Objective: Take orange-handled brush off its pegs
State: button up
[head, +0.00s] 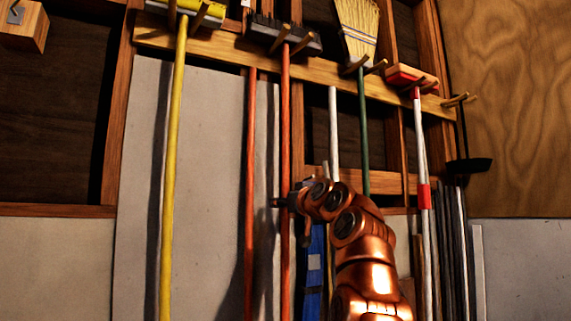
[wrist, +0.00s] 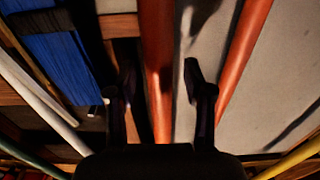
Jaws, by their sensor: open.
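The orange-handled brush (head: 285,110) hangs upright, its dark, wide head (head: 270,33) resting on wooden pegs on the upper rail. My gripper (head: 284,203) is at the lower part of its handle, well below the pegs. In the wrist view my gripper (wrist: 158,82) is open, with one finger on each side of the orange handle (wrist: 156,40). The handle runs between the fingers, and I see no clear grip on it. Whether either finger touches it I cannot tell.
A second orange pole (wrist: 243,60) stands close by, just left of the brush handle in the head view. A yellow-handled tool (head: 174,150) hangs further left. A straw broom (head: 359,30) and a red-headed tool (head: 410,77) hang right. A blue item (head: 314,270) stands behind my arm.

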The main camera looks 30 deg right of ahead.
aim_at(287, 177)
jog(key=shift+c, duration=0.5)
grip_shut()
jog(key=shift+r, duration=0.15)
jog(key=r+p, duration=0.6)
jog(key=shift+s+r, duration=0.25)
jog(key=shift+r, duration=0.15)
jog(key=s+a+b, duration=0.1)
jog(key=s+b, duration=0.7)
jog(key=s, duration=1.1)
jog(key=shift+s+a, duration=0.3)
jog(key=shift+a, duration=0.05)
